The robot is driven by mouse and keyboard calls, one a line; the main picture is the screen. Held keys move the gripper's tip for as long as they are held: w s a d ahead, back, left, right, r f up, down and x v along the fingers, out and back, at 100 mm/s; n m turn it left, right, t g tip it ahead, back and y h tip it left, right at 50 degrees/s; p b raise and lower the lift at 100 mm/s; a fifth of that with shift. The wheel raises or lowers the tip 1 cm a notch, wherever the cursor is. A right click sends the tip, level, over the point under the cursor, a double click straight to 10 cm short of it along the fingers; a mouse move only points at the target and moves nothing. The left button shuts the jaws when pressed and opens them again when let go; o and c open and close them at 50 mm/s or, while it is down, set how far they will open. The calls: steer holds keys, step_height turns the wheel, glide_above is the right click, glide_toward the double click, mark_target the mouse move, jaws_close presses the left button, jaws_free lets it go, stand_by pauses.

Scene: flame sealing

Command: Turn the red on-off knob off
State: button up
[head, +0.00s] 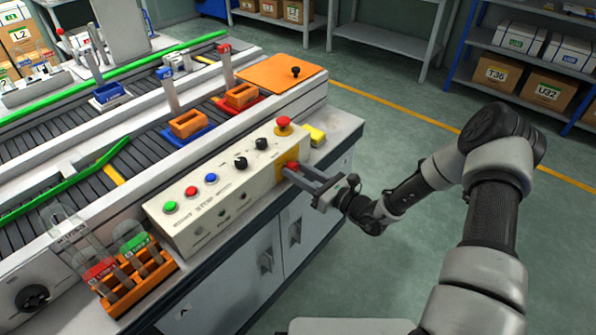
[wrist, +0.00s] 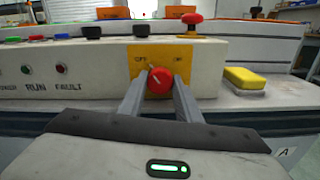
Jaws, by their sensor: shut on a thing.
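The red on-off knob (wrist: 159,83) sits on a yellow plate (wrist: 148,57) on the front face of the cream control panel (head: 217,195). In the wrist view its white pointer line tilts to the upper left, toward the OFF label. My gripper (wrist: 160,80) is shut on the knob, one finger at each side. In the head view my gripper (head: 291,172) reaches the panel's right end from the right, and its fingers mostly hide the knob.
A red mushroom button (head: 283,125) stands on top of the panel above the knob. A yellow sponge-like block (head: 314,134) lies just right of the panel. Black knobs and coloured buttons line the panel to the left. Open floor lies in front of the cabinet.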

steer(key=shift+n, duration=0.8)
steer(key=o, duration=1.1)
steer(key=shift+d, duration=0.1)
steer(key=p+v, duration=0.1)
steer(key=v, duration=1.6)
steer(key=shift+s+d+p, duration=0.1)
steer(key=shift+s+p, duration=0.05)
steer(key=shift+p, duration=0.25)
